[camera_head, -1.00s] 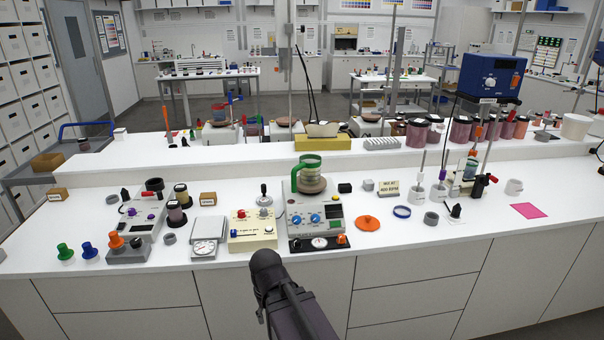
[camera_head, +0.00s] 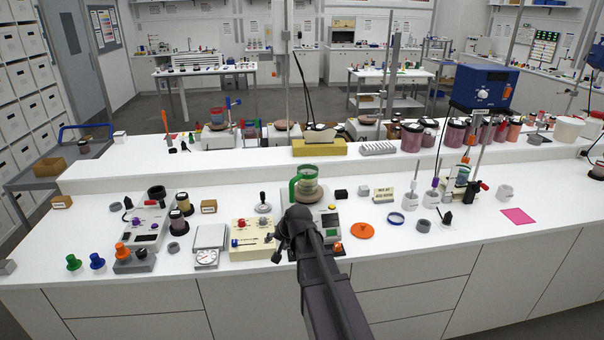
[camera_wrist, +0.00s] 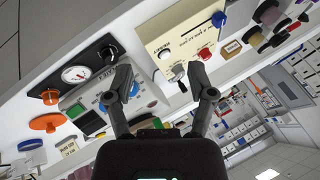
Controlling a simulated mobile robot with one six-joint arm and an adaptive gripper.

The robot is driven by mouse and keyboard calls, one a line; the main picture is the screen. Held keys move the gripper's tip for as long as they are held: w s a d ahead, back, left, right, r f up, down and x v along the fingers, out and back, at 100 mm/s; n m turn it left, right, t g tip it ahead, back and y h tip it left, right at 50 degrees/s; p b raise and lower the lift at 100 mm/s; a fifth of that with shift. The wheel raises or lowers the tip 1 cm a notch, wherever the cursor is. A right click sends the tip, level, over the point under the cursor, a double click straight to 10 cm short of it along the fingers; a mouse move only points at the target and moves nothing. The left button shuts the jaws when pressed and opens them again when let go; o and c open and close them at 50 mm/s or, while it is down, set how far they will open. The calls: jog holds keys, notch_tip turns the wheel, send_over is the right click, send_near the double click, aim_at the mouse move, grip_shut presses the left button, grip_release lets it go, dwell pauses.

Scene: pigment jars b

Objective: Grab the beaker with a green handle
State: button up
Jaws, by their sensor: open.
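The beaker (camera_head: 307,186) is clear glass with a green band and a green handle on its left side. It stands upright on the round top of a hotplate device (camera_head: 329,222) on the front bench. My gripper (camera_head: 284,237) is in front of the beaker and hides part of the device, apart from the beaker. In the wrist view my gripper (camera_wrist: 160,82) has its two fingers spread with nothing between them. The hotplate device (camera_wrist: 88,92) shows there behind the left finger, with a gauge and knobs. I cannot make out the beaker in the wrist view.
A cream control box (camera_head: 252,239) stands just left of the hotplate device, with a scale (camera_head: 208,245) beyond it. An orange disc (camera_head: 362,231) and a blue ring (camera_head: 396,218) lie to the right.

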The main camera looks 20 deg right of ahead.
jog(key=w+d+r+m+t+p, duration=0.3)
jog(key=w+d+r+m+p, duration=0.2)
jog(key=w+d+r, duration=0.4)
jog(key=m+t+h+p, duration=0.2)
jog(key=m+t, duration=0.1)
send_near(296, 178)
jog(key=r+v, duration=0.1)
jog(key=v, duration=0.2)
jog(key=shift+w+d+f, duration=0.15)
jog(key=shift+w+f, duration=0.1)
jog(key=shift+f, duration=0.1)
jog(key=shift+w+f, duration=0.1)
jog(key=shift+w, duration=0.05)
jog(key=shift+b+x, duration=2.3)
jog(key=shift+x, duration=1.85)
jog(key=shift+f, duration=0.15)
jog(key=shift+f, duration=0.1)
